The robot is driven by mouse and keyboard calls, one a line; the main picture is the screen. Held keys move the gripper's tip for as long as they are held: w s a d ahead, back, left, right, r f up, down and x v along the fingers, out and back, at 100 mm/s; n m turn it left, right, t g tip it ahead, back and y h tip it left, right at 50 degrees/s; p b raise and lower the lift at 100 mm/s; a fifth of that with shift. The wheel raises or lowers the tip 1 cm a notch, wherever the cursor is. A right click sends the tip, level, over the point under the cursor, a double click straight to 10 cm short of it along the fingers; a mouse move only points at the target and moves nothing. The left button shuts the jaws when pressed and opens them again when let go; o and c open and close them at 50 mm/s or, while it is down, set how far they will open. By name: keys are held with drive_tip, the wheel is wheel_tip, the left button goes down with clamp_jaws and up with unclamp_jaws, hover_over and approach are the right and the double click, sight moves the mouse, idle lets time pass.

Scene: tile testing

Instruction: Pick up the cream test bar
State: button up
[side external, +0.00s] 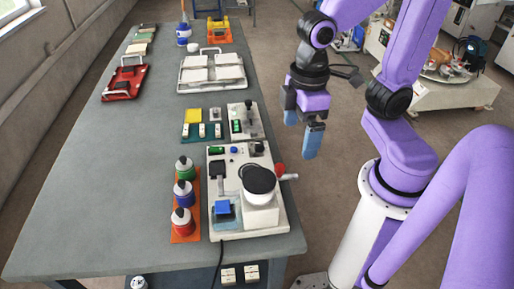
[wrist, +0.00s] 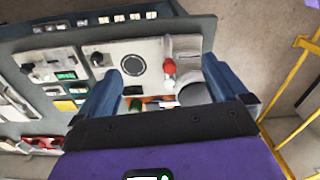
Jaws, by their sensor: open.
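My gripper (side external: 302,132) hangs in the air to the right of the table in the side external view, pointing down, its blue fingers apart with nothing between them. The wrist view also shows the open gripper (wrist: 163,68), with the white machine beyond its fingers. I cannot tell for sure which thing is the cream test bar. A stack of flat pieces (side external: 140,40), some pale or cream and some green, lies at the table's far left. Small whitish upright pieces (side external: 202,130) stand on a teal base near the middle of the table.
The white machine (side external: 222,170) with a black-topped cylinder (side external: 259,180) and red knob (side external: 280,169) stands at the near right. Capped bottles (side external: 184,195) stand beside it. A tray of white tiles (side external: 185,83) and a red device (side external: 124,84) lie farther back. The table's left side (side external: 110,170) is clear.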

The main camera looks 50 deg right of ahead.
drive_tip(key=s+d, duration=0.1)
drive_tip(key=s+d+f+n, duration=0.1)
drive_tip(key=s, duration=0.1)
drive_tip(key=s+d+n, duration=0.1)
drive_tip(key=shift+s+f, duration=0.15)
drive_tip(key=shift+c, duration=0.9)
drive_tip(key=shift+s+f, duration=0.1)
drive_tip(key=shift+s, duration=0.1)
drive_tip(key=c, duration=0.8)
drive_tip(key=w+a+r+m, duration=0.3)
drive_tip(key=w+a+m, duration=0.35)
drive_tip(key=w, duration=0.55)
drive_tip(key=m, duration=1.5)
hover_over(186, 129)
wheel_tip(186, 129, down, 4)
wheel_tip(186, 129, down, 16)
drive_tip(key=shift+f, duration=0.25)
